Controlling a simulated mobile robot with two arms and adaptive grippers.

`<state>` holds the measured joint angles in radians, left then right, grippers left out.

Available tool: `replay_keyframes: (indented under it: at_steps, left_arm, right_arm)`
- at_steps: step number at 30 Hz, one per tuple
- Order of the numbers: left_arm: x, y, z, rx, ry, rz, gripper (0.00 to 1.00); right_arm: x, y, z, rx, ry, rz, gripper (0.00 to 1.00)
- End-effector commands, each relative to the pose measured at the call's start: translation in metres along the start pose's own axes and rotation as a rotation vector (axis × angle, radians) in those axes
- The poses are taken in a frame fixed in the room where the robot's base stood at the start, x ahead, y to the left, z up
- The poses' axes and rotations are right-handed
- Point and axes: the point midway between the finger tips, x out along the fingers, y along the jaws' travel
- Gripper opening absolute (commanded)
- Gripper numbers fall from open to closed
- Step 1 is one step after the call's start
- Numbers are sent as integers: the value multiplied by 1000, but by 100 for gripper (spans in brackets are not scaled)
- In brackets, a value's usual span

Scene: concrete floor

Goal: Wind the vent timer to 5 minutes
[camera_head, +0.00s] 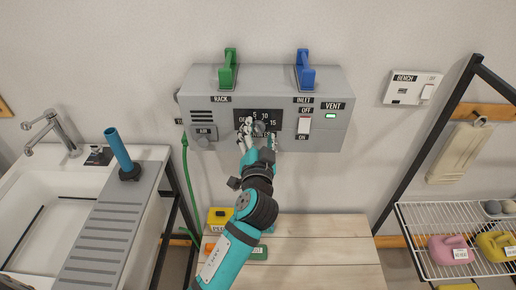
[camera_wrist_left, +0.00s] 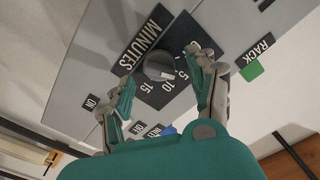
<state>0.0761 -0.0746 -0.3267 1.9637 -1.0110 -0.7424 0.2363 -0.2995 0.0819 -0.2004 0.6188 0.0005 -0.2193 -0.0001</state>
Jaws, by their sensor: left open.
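The vent timer is a round grey knob (camera_wrist_left: 158,66) on a dark dial plate (camera_wrist_left: 176,48) marked MINUTES with 5, 10 and 15. In the wrist view its pale pointer mark faces the numbers, near 5 and 10; I cannot tell the exact setting. In the head view, the dial plate (camera_head: 272,116) is on the grey wall box (camera_head: 220,82), and my gripper partly covers it. My left gripper (camera_head: 256,133) is open in front of the dial. In the wrist view its fingers (camera_wrist_left: 160,68) stand on either side of the knob, apparently apart from it. My right gripper is not in view.
A white rocker switch (camera_head: 304,126) marked OFF and ON sits right of the dial, near a lit green VENT lamp (camera_head: 331,116). Green (camera_head: 228,70) and blue (camera_head: 305,70) handles stand on top. A wooden table (camera_head: 325,255) is below, a sink (camera_head: 40,225) left.

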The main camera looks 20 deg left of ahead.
Motion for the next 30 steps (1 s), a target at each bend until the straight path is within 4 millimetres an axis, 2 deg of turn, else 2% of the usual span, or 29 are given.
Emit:
replay_keyframes:
  at_steps: [9,15,20,30]
  left_arm:
    - [-68,1,1,-2,-3,3,59]
    - [-97,0,0,-1,-2,1,59]
    - [-105,-1,0,-1,1,-1,59]
    - [-105,0,-2,-5,4,2,59]
  right_arm:
    - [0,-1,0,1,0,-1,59]
    - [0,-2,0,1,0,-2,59]
    - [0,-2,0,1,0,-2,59]
    - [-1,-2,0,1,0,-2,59]
